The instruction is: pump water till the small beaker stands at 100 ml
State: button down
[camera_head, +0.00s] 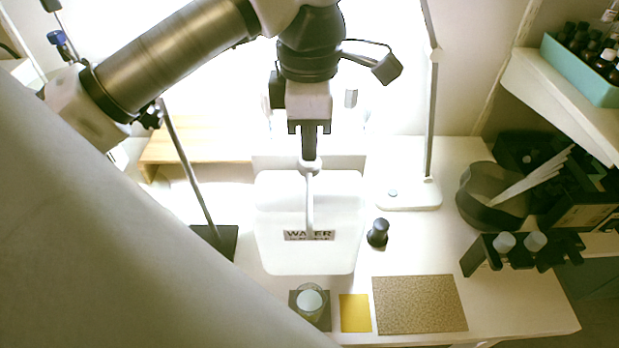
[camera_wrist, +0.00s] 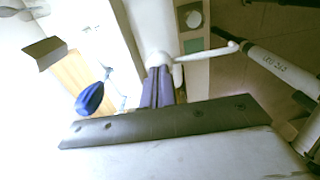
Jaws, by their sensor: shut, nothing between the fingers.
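The white water canister (camera_head: 270,215), labelled WATER, stands on the table in the middle of the head view. Its white pump (camera_head: 310,168) rises from the top, with a spout (camera_head: 310,200) pointing to the front; the spout also shows in the wrist view (camera_wrist: 212,52). The small beaker (camera_head: 310,300) stands on a dark square at the front edge, below the spout's end. Its contents look pale; I cannot read the level. My gripper (camera_head: 309,155) is shut and empty, fingertips at the pump head; contact is unclear. The wrist view shows the pump head (camera_wrist: 158,59) at the fingertips.
A yellow square (camera_head: 355,313) and a speckled mat (camera_head: 420,304) lie right of the beaker. A small black object (camera_head: 377,232) stands beside the canister. A lamp base (camera_head: 408,194) and a black rack (camera_head: 520,252) are to the right; a stand base (camera_head: 218,240) is left.

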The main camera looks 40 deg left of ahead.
jog(key=shift+f+b, duration=0.8)
jog(key=shift+f, duration=0.2)
jog(key=shift+r, duration=0.15)
jog(key=shift+r+p, duration=0.95)
jog(key=shift+r, duration=0.35)
notch_tip(320, 180, up, 6)
jog(key=p, duration=0.4)
dwell(0.4)
